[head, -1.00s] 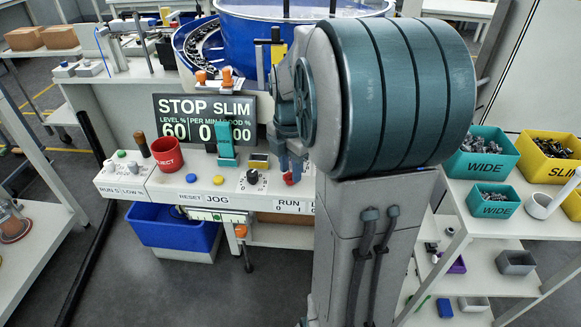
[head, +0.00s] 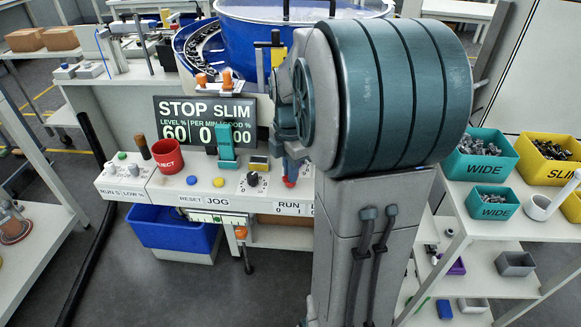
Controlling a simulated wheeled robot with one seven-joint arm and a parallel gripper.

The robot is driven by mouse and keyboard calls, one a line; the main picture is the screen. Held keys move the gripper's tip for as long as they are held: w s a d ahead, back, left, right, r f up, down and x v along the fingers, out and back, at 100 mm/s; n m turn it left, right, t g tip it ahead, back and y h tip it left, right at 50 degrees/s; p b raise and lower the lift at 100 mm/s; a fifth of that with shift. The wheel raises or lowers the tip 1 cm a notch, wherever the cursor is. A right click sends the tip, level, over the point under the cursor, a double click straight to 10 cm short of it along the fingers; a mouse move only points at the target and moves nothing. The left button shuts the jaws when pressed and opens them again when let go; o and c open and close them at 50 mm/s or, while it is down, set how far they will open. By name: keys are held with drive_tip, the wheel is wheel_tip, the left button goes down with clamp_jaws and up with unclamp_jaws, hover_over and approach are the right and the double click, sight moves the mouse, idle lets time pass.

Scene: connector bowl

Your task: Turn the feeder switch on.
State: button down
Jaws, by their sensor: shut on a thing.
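The feeder switch, a small red handle (head: 290,183), stands on the white control panel (head: 170,190) above a label reading RUN, 0 and a partly hidden mark. My gripper (head: 291,171) is at it from above and looks shut on it; the fingers are small here and partly hidden by my arm. The handle's exact position is hard to tell. The dark display (head: 205,121) behind the panel reads STOP SLIM, with level 60 and per minute 0.
A black dial (head: 252,180), a teal upright part (head: 227,148) and a red REJECT cup (head: 167,156) stand left of the switch. The blue bowl (head: 245,45) is behind. Teal and yellow bins (head: 487,157) stand at right. My arm hides the panel's right end.

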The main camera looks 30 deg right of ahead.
drive_tip(key=m+p, duration=0.1)
drive_tip(key=m, duration=0.3)
drive_tip(key=shift+r+m, duration=0.1)
drive_tip(key=shift+m, duration=0.2)
drive_tip(key=m, duration=0.3)
drive_tip(key=shift+m+p, duration=0.3)
drive_tip(key=m, duration=0.4)
drive_tip(key=shift+p, duration=0.35)
drive_tip(key=shift+m, duration=1.9)
drive_tip(key=c, duration=1.5)
unclamp_jaws()
